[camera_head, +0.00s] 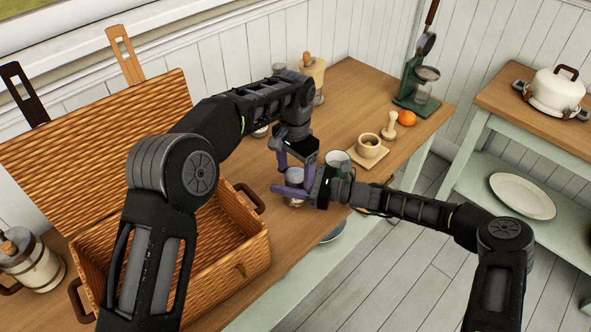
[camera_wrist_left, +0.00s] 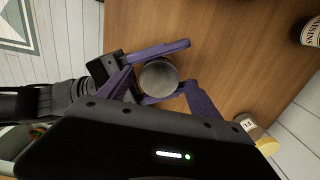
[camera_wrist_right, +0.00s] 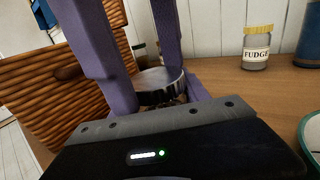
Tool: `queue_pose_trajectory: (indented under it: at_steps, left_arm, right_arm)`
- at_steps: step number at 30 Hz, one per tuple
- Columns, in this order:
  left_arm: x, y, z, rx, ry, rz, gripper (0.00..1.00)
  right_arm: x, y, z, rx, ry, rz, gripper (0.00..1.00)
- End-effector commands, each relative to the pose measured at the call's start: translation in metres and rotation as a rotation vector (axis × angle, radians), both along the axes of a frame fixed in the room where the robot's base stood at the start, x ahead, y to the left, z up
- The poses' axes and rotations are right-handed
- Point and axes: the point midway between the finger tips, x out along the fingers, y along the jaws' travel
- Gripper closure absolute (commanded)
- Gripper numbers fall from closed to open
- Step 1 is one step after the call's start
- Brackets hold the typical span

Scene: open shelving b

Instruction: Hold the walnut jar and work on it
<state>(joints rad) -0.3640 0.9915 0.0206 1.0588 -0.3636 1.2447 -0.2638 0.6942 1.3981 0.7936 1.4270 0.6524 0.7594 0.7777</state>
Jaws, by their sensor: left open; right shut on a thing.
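The walnut jar stands on the wooden counter beside the basket, its grey lid (camera_head: 294,175) up and its clear body partly hidden. My right gripper (camera_head: 291,192) is shut on the jar from the side, below the lid. My left gripper (camera_head: 297,167) points down from above and is open, its purple fingers on either side of the lid. In the left wrist view the round lid (camera_wrist_left: 158,77) lies between the open fingers. In the right wrist view the lid (camera_wrist_right: 160,82) shows upright, with brown contents just below it. I cannot tell whether the left fingers touch the lid.
An open wicker basket (camera_head: 257,250) stands at the left. A mug (camera_head: 338,160) is close behind my right gripper. A wooden board with a cup (camera_head: 369,146), a pestle and an orange (camera_head: 406,118) lie to the right. A fudge jar (camera_wrist_right: 257,46) stands on the counter.

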Motion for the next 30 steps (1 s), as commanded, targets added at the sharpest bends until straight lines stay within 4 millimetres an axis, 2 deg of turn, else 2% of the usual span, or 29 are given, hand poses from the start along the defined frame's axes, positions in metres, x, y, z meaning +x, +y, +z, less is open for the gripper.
queue_pose_trajectory:
  at_steps: [5,15,23,28,30]
  left_arm:
    - [-0.001,-0.002,0.006,-0.004,0.001,-0.002,0.23]
    - [-0.001,-0.002,0.043,-0.002,0.001,-0.002,0.23]
    - [-0.001,-0.001,0.045,-0.001,0.001,-0.002,0.23]
    - [-0.003,-0.008,0.047,0.001,-0.004,-0.014,0.35]
    - [-0.003,-0.012,0.051,0.023,-0.019,-0.023,0.35]
  right_arm:
    - [0.0,0.0,0.0,0.0,0.0,-0.001,1.0]
    - [0.0,0.0,0.0,0.0,0.0,0.0,1.0]
    - [0.0,0.0,0.0,0.0,0.0,0.0,1.0]
    - [0.0,0.0,0.0,0.0,0.0,0.0,1.0]
    - [0.0,0.0,0.0,0.0,0.0,0.0,1.0]
